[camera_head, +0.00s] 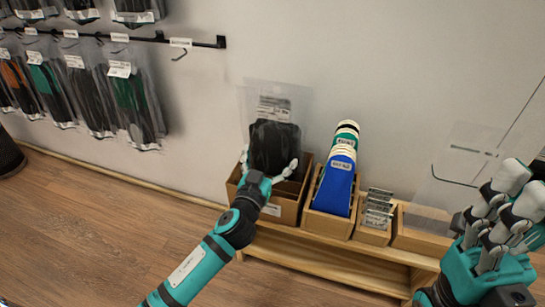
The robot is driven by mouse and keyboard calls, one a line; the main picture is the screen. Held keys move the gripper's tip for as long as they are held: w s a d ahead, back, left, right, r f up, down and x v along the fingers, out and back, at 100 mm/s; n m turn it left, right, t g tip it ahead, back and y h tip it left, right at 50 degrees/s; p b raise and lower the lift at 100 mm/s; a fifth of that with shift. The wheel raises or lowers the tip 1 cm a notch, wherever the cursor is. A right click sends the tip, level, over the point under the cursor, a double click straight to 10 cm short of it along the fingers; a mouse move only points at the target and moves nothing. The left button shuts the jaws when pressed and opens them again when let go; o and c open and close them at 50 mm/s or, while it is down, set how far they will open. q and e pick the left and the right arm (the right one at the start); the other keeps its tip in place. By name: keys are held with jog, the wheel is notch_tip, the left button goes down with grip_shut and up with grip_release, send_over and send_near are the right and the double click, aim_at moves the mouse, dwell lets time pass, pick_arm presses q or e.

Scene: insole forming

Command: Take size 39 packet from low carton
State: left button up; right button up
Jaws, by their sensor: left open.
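A clear packet (273,142) with dark contents and a white label along its top stands upright in a low brown carton (283,211) on a wooden bench. The size print on its label is too small to read. My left gripper (268,168) is open at the packet, with one pale finger by each side of its lower part. I cannot tell whether the fingers touch it. The gripper hides part of the carton's inside. My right gripper (497,210) is at the right edge, away from the packet; its finger opening is unclear.
Right of the carton, a wooden box (328,223) holds blue, white and green insoles (337,180). A smaller box holds grey cards (378,208). A clear panel (455,165) stands near my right gripper. Packets hang from a wall rail (130,38) at left. The floor in front is clear.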

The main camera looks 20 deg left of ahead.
pick_arm(q)
jog(key=c, duration=1.2)
jog(key=shift+r, duration=0.15)
